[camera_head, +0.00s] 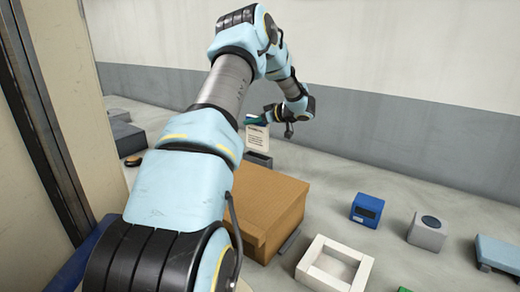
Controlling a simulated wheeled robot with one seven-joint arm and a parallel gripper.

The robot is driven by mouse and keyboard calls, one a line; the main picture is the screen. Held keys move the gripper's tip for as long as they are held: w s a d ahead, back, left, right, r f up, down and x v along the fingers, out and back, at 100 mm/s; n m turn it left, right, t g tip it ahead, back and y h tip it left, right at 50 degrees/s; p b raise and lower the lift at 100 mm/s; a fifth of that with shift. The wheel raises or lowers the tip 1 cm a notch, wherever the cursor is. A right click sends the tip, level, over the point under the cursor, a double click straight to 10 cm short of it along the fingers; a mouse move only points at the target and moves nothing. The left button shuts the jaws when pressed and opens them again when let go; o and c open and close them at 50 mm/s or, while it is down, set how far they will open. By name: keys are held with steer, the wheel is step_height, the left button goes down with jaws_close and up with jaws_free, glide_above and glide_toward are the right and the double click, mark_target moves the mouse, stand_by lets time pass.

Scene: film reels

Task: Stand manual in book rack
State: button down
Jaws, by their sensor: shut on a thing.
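The manual (258,139) is a small white booklet with dark lettering near its top edge. It stands roughly upright at the far end of my arm. My gripper (262,120) is shut on the manual at its upper edge. The dark grey book rack (259,160) is just below the manual. The manual's lower edge meets the rack's top in this view; I cannot tell whether it is inside the rack or just above or behind it. The cardboard box hides the rack's lower part.
A large cardboard box (267,200) stands in front of the rack. A white open frame (334,265), a blue device (367,210), a grey box (427,231) and a light blue stand (498,252) are to the right. Grey boxes (125,135) are at left. The back right surface is clear.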

mark_target(253, 138)
step_height(253, 138, down, 7)
steer(key=shift+f+p, duration=0.15)
steer(key=shift+p, duration=0.9)
steer(key=shift+f, duration=0.1)
steer(key=c, duration=0.7)
jaws_free()
steer(key=shift+d, duration=0.15)
steer(key=b+v, duration=0.3)
steer(key=v, duration=0.9)
steer(key=shift+b, duration=0.4)
steer(key=shift+s, duration=0.1)
